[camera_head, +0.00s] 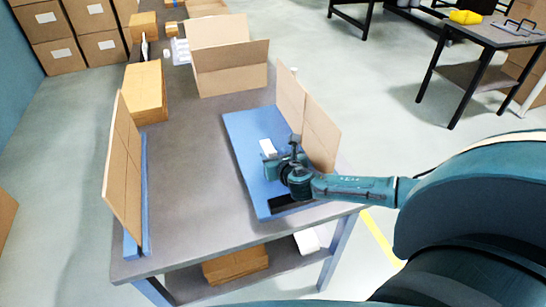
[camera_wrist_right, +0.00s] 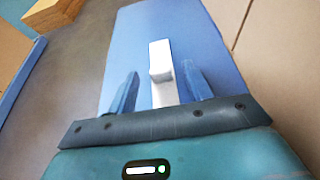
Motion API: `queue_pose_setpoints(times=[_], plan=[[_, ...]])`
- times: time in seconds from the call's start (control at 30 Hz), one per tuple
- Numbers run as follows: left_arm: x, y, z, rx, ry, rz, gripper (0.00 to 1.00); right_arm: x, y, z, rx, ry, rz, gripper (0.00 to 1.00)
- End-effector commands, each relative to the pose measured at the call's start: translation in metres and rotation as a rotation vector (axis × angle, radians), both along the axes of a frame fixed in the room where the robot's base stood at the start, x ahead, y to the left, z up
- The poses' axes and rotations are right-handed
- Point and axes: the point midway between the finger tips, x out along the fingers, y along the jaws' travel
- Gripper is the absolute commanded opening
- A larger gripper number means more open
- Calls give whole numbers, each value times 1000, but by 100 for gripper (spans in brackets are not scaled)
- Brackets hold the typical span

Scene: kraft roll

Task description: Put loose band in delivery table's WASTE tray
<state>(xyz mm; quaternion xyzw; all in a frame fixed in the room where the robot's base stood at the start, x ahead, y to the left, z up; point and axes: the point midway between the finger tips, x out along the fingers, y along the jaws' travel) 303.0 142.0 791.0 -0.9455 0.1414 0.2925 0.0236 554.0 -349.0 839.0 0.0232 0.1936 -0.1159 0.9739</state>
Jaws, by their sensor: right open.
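My right gripper (camera_head: 277,160) is low over the blue board (camera_head: 240,128) at the right of the grey table. In the wrist view the right gripper (camera_wrist_right: 160,88) is open, with a finger on each side of a white strip-like thing (camera_wrist_right: 161,66). The white thing also shows in the head view (camera_head: 266,146), just beyond the gripper. I cannot tell whether it is the loose band, or whether the fingers touch it. No tray marked WASTE can be read. My left gripper is not in view.
Upright cardboard panels (camera_head: 310,115) stand along the board's right side, close to my right gripper. Another panel (camera_head: 125,165) stands at the table's left. An open carton (camera_head: 232,70) is at the back. The table's middle (camera_head: 185,165) is clear. A side table (camera_head: 490,35) holds a yellow thing (camera_head: 465,17).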

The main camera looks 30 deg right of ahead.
Motion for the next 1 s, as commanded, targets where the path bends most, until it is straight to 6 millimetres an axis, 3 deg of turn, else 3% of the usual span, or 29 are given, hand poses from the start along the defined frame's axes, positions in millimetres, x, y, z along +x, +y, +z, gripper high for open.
queue_pose_setpoints(times=[0.2, 0.47, 1.0], plan=[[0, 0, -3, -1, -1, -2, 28, 22, -6, -10, 0, 1, -1, 51], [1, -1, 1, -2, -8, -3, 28, 24, -6, -11, 1, 1, 1, 51], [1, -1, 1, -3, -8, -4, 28, 24, -6, -11, -1, 1, 0, 8]])
